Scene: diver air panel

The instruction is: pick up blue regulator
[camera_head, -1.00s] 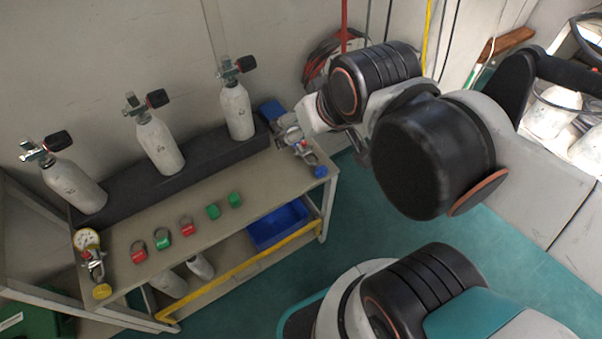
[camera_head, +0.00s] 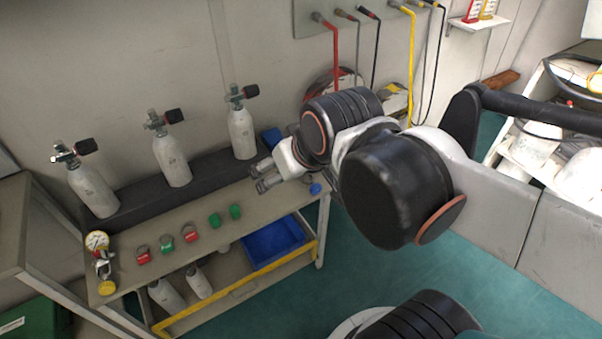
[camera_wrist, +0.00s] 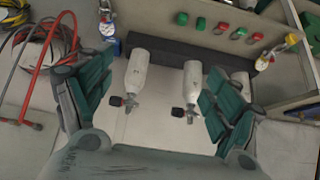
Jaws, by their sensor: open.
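The blue regulator shows in the head view only as its blue knob (camera_head: 315,188) at the right end of the bench; my arm hides most of it. In the wrist view the regulator (camera_wrist: 107,27) is at the top left, a metal body with a blue knob, beyond the left finger. My gripper (camera_head: 262,178) is above the bench, left of the regulator in the head view. In the wrist view its green-padded fingers (camera_wrist: 157,98) are spread wide with nothing held between them.
Three pale cylinders (camera_head: 172,160) stand along the dark rack behind the bench (camera_head: 205,210). A yellow-knobbed regulator (camera_head: 102,268) is at the bench's left end. Several red and green pieces (camera_head: 190,234) lie between. Hoses (camera_head: 411,60) hang on the wall.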

